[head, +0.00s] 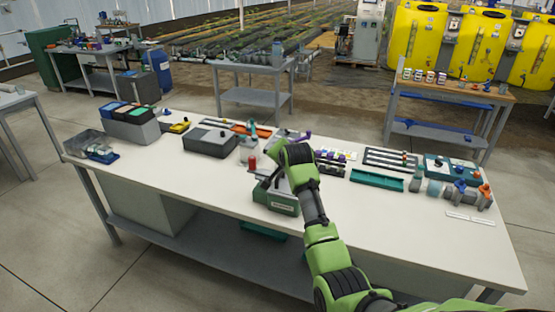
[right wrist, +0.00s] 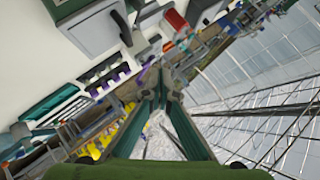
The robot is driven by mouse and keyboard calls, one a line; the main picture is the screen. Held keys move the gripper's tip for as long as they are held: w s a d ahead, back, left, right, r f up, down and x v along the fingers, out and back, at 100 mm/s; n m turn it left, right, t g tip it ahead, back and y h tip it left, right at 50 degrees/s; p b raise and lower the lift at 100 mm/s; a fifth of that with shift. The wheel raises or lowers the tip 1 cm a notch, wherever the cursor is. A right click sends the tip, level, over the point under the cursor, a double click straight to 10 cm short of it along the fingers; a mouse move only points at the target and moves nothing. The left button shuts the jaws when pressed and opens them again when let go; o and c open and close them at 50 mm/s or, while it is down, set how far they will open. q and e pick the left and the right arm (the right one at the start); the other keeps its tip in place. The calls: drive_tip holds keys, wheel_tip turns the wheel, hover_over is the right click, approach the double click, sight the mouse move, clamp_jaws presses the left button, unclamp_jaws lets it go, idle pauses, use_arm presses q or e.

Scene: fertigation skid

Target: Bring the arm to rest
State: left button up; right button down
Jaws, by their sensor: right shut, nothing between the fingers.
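My right arm (head: 320,230) comes in from the lower right of the head view and reaches over the white workbench (head: 400,222). Its wrist is above the middle of the bench, close to a green and grey box-shaped device (head: 284,205) that it partly hides. In the right wrist view my right gripper (right wrist: 165,84) has its fingers together with nothing held. That view is strongly tilted, with the bench top at upper left and the greenhouse roof at right. My left arm and gripper are not in view.
The bench's front left is clear. A wooden-topped table (head: 455,92) and yellow tanks (head: 480,45) stand behind.

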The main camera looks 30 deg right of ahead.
drive_tip(key=shift+s+r, duration=0.1)
drive_tip(key=shift+s, duration=0.05)
drive_tip(key=s+a+f+n+g, duration=0.15)
drive_tip(key=s+f, duration=0.25)
drive_tip(key=f, duration=0.7)
drive_tip(key=s+a+f+n+g+y+b, duration=0.1)
drive_tip(key=s+a+f+n, duration=0.25)
drive_tip(key=f, duration=0.65)
drive_tip(key=s+a+f+n+g, duration=0.15)
drive_tip(key=s+f, duration=0.35)
drive_tip(key=f, duration=0.6)
drive_tip(key=s+a+f+n+g+y, duration=0.1)
drive_tip(key=s+a+f+n+g, duration=0.2)
drive_tip(key=s+f, duration=1.45)
drive_tip(key=s+a+f+n+g, duration=0.1)
drive_tip(key=s+f, duration=0.3)
drive_tip(key=s, duration=0.9)
drive_tip(key=s+a+f+n+g+b, duration=0.1)
drive_tip(key=s+a+f+n, duration=0.2)
drive_tip(key=s, duration=0.9)
drive_tip(key=s+a+f+n+y, duration=0.1)
drive_tip(key=s+a+f+n, duration=0.1)
drive_tip(key=s+f, duration=0.5)
drive_tip(key=s, duration=0.6)
drive_tip(key=shift+s+g+b, duration=0.3)
drive_tip(key=shift+g, duration=0.1)
